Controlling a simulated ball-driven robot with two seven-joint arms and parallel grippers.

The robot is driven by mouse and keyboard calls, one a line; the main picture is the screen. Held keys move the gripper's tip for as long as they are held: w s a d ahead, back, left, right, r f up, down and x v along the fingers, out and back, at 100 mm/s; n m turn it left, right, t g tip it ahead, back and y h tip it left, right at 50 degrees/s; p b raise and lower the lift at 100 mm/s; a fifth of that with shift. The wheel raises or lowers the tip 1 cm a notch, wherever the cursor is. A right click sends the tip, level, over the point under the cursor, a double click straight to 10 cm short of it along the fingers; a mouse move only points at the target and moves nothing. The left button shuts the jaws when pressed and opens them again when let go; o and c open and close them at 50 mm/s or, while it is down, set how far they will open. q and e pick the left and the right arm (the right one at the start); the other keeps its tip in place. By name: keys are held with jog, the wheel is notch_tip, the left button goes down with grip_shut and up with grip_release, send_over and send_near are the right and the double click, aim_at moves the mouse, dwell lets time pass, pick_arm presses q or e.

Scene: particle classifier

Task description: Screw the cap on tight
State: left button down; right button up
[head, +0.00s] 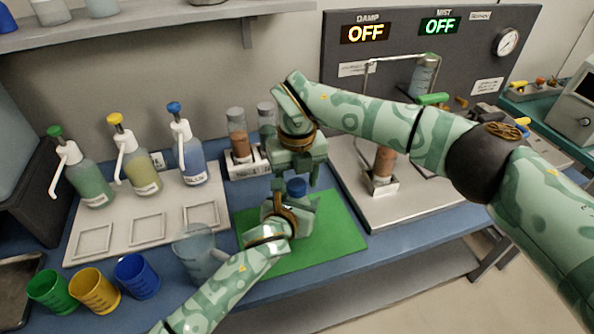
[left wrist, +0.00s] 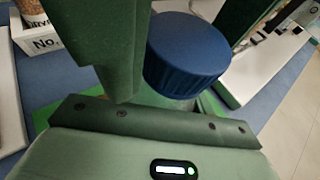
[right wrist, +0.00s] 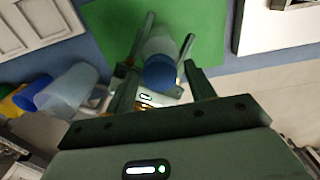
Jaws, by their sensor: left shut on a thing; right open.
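A bottle with a ribbed blue cap (head: 296,187) stands over the green mat (head: 340,222). In the left wrist view the cap (left wrist: 187,55) sits on the bottle between my left fingers; I cannot tell how tightly it is seated. My left gripper (head: 292,208) is shut on the bottle below the cap. My right gripper (head: 298,174) is open and points down just above the cap. In the right wrist view the cap (right wrist: 159,73) lies between its spread fingers, apart from them. The pale bottle body (right wrist: 160,45) is partly hidden.
A clear cup (head: 194,250) stands left of my left gripper. Blue (head: 137,278), yellow (head: 95,291) and green (head: 50,291) cups are farther left. Three pump bottles stand on a white tray (head: 120,222). A metal tray (head: 410,200) with a vial holder lies right of the mat.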

jog(key=c, duration=1.1)
jog(key=o, duration=1.1)
notch_tip(320, 180, up, 12)
pick_arm(q)
jog(key=shift+c, duration=2.2)
grip_release()
